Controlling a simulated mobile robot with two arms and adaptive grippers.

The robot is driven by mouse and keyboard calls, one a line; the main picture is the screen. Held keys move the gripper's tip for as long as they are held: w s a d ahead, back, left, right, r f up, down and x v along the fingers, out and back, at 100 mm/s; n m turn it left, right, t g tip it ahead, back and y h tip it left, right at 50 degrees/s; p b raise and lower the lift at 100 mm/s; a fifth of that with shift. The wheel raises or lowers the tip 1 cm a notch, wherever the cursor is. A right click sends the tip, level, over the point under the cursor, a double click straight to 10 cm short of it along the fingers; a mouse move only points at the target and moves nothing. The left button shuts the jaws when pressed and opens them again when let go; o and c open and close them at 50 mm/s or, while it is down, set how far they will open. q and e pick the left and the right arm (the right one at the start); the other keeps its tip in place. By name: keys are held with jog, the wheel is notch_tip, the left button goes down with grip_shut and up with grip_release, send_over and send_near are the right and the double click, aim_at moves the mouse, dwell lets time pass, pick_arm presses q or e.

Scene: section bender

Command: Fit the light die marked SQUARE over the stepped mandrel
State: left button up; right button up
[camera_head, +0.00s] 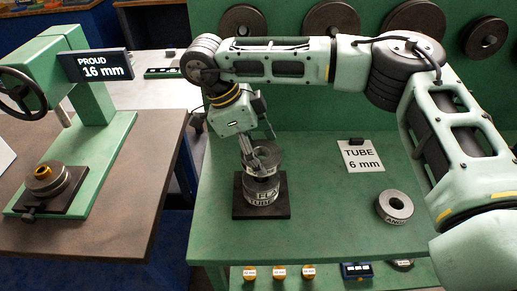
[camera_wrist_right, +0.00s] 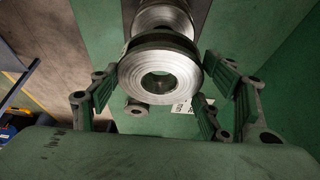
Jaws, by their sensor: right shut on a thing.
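My right gripper (camera_head: 262,167) is shut on a light metal ring die (camera_head: 265,151), above a stack of discs on a black square base (camera_head: 244,210). The wrist view shows the bright ring (camera_wrist_right: 160,93) with its round hole between the fingers of my right gripper (camera_wrist_right: 165,98). Its marking is not readable. The stacked discs (camera_head: 263,198) below show lettering like "FLA" and "TUBE". The stepped mandrel is not clearly distinguishable; the held ring, fingers and discs may hide it. I cannot tell whether the held ring touches the stack. My left gripper is not in view.
A loose ring die (camera_head: 394,207), its label apparently "ANGLE", lies on the green table (camera_head: 330,225), right of the stack. A "TUBE 6 mm" card (camera_head: 361,156) stands behind. The bender (camera_head: 95,100) with a "PROUD 16 mm" sign (camera_head: 96,66) is at left. Table between stack and loose die is clear.

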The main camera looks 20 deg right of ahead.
jog(key=shift+f+b, duration=1.9)
jog(key=shift+f, duration=0.75)
jog(key=o, duration=1.6)
jog(key=shift+o, duration=0.2)
jog(key=v, duration=1.2)
